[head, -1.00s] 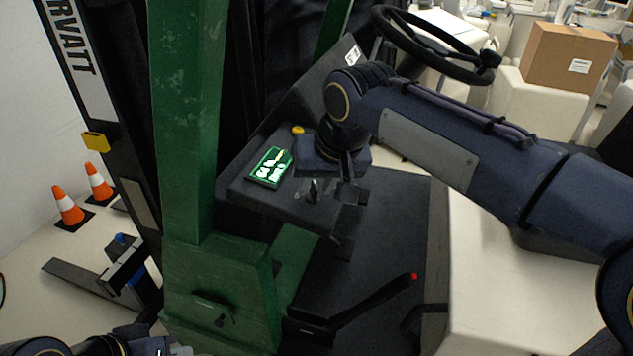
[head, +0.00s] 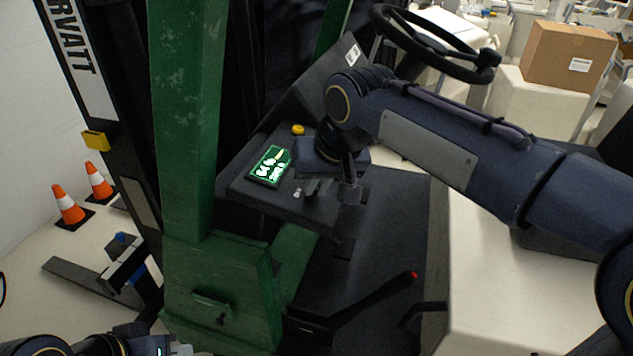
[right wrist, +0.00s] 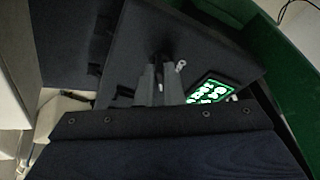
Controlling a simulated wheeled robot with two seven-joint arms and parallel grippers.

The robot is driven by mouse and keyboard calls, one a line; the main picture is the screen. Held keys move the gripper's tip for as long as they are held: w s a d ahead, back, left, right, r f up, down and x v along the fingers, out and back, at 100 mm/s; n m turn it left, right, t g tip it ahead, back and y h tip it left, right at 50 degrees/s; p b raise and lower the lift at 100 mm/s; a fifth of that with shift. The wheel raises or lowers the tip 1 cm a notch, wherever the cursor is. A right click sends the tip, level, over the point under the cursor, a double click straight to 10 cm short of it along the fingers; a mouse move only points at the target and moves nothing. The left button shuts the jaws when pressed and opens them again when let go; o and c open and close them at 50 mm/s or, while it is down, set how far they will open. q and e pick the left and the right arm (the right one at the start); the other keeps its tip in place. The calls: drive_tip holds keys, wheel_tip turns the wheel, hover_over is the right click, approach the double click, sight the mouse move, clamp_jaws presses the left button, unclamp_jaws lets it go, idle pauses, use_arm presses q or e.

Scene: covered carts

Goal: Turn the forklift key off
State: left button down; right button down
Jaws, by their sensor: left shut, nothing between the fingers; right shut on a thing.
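The forklift's dark dashboard (head: 262,208) carries a lit green display (head: 270,165); the display also shows in the right wrist view (right wrist: 210,92). My right gripper (head: 316,188) points down at the dashboard, right of the display. In the right wrist view its fingers (right wrist: 159,72) are close together, shut on the key, which they mostly hide. The key's angle cannot be told. A small silvery piece (right wrist: 181,65) shows just beside the fingers, and also in the head view (head: 297,192). My left gripper (head: 178,350) is shut and empty at the bottom edge, partly cut off.
A green mast post (head: 187,130) stands left of the dashboard. A yellow button (head: 298,130) lies behind the display. The steering wheel (head: 430,45) is at the upper right. A lever with a red tip (head: 412,275) rises below. Orange cones (head: 68,205) stand far left.

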drive_tip(key=n+y, duration=0.1)
drive_tip(key=n, duration=0.4)
drive_tip(key=shift+w+d+g+p, duration=0.1)
drive_tip(key=shift+d+g+p, duration=0.05)
drive_tip(key=shift+g+p, duration=0.25)
drive_tip(key=n, duration=0.3)
drive_tip(key=n+g+y+p, duration=0.1)
drive_tip(key=n, duration=0.2)
drive_tip(key=shift+w+n+y, duration=0.1)
drive_tip(key=shift+n+y, duration=0.2)
drive_tip(key=shift+n, duration=0.1)
drive_tip(key=c, duration=1.6)
unclamp_jaws()
drive_tip(key=shift+g, duration=0.3)
drive_tip(key=shift+o, duration=0.2)
drive_tip(key=v, duration=0.8)
